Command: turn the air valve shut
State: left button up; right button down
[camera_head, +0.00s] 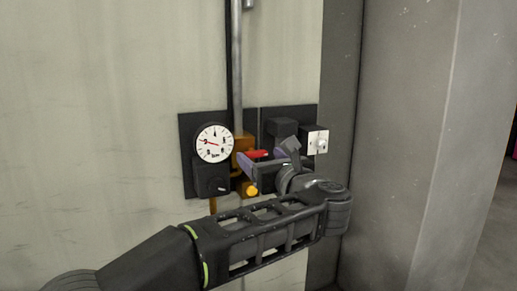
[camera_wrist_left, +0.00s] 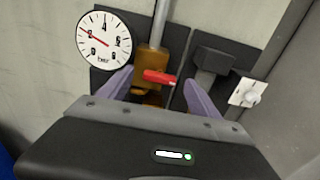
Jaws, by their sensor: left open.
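The air valve is a brass-orange body (camera_head: 242,152) on a dark wall plate, with a red handle (camera_head: 258,154) pointing to the right. In the left wrist view the red handle (camera_wrist_left: 159,77) lies across the front of the brass body (camera_wrist_left: 150,62). My left gripper (camera_head: 262,164) is in front of the valve, its purple fingers apart. In the left wrist view the handle shows between and beyond the two fingers of my left gripper (camera_wrist_left: 160,85). I cannot tell whether a finger touches it. My right gripper is in neither view.
A round white pressure gauge (camera_head: 214,143) sits left of the valve. A grey pipe (camera_head: 237,70) runs up from the valve. A white switch plate with a knob (camera_head: 318,142) is to the right, near a grey column (camera_head: 400,130).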

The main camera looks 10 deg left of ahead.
aim_at(256, 154)
pick_arm(q)
jog(key=shift+x, duration=1.3)
jog(key=c, duration=1.4)
